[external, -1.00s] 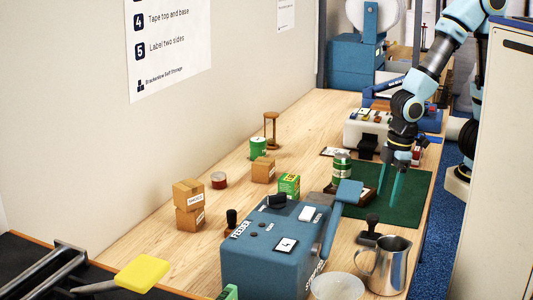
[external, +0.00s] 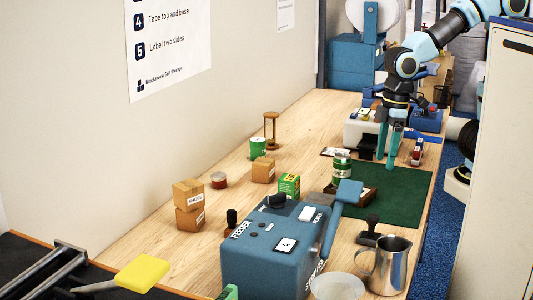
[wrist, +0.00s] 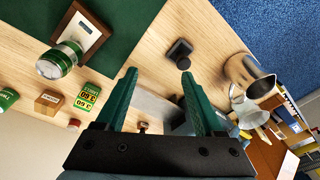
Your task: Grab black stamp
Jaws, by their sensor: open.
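The black stamp (external: 371,230) stands on the bare wood beside the metal pitcher, near the front right edge of the table. It also shows in the wrist view (wrist: 180,52), beyond my fingertips. A second dark-handled stamp (external: 231,219) stands left of the blue feeder machine. My gripper (external: 388,160) has green fingers pointing down near the far end of the green mat, well away from the black stamp. In the wrist view my gripper (wrist: 158,72) is open, with nothing between the fingertips.
The metal pitcher (external: 390,267) and blue feeder (external: 262,262) stand close to the black stamp. The green mat (external: 405,200) is mostly bare. A green-and-white can (external: 342,170), a green box (external: 289,186) and small cartons (external: 188,193) stand to the left.

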